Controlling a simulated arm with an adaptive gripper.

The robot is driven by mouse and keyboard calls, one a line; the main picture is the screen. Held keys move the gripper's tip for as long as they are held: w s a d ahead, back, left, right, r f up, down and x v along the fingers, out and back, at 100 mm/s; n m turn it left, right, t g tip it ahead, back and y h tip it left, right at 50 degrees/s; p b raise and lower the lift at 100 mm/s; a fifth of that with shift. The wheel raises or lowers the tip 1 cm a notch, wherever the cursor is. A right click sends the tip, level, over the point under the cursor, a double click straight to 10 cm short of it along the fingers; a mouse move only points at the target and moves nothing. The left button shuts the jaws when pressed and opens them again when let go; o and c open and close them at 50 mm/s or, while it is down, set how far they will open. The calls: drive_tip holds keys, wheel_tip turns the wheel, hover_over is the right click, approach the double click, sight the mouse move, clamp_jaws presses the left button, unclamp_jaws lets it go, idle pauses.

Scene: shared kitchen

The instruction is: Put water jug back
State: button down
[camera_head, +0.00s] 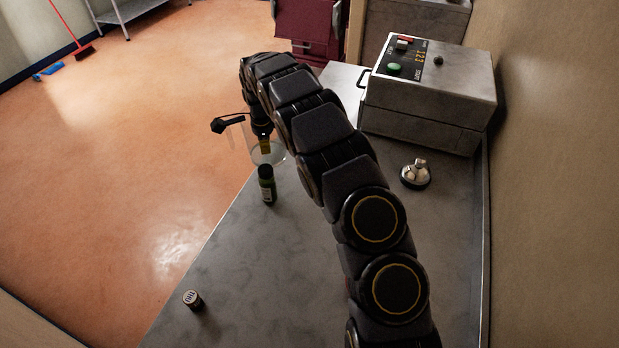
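A clear, see-through vessel, which looks like the water jug (275,155), is at the table's left edge, partly hidden by my arm. Its rounded outline shows faintly, with a yellow and dark patch in or behind it. My gripper (243,126) is at the upper part of this vessel, at the end of my arm. One dark finger sticks out to the left; the rest is hidden or too small to make out. I cannot tell whether it is shut on the vessel, nor whether the vessel touches the table.
A dark green bottle (267,185) stands just in front of the vessel. A small shaker (193,300) stands near the front left edge of the grey table (270,270). A dish with white lumps (415,175) and a grey machine (430,95) are at right. The front middle is clear.

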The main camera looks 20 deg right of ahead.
drive_tip(key=w+v, duration=0.1)
drive_tip(key=v, duration=0.6)
drive_tip(key=s+d+n+y, duration=0.2)
drive_tip(key=s+d+n, duration=0.2)
drive_tip(key=s+n, duration=0.55)
drive_tip(key=s+a+n+g, duration=0.1)
drive_tip(key=s+a+n, duration=0.15)
drive_tip(key=s, duration=0.45)
drive_tip(key=s+a+n, duration=0.2)
drive_tip(key=s+a, duration=0.1)
drive_tip(key=s, duration=0.3)
drive_tip(key=shift+y, duration=0.3)
drive_tip(key=shift+s+d+f+x, duration=0.1)
drive_tip(key=shift+s+d+x, duration=0.25)
drive_tip(key=shift+x, duration=1.75)
drive_tip(key=shift+s+d+f+x, duration=0.1)
drive_tip(key=shift+s+d+x, duration=0.25)
drive_tip(key=shift+x, duration=1.7)
drive_tip(key=shift+s+d+f+x, duration=0.15)
drive_tip(key=shift+d+x, duration=0.3)
drive_tip(key=shift+x, duration=1.65)
drive_tip(key=c, duration=1.2)
unclamp_jaws()
drive_tip(key=shift+o, duration=0.2)
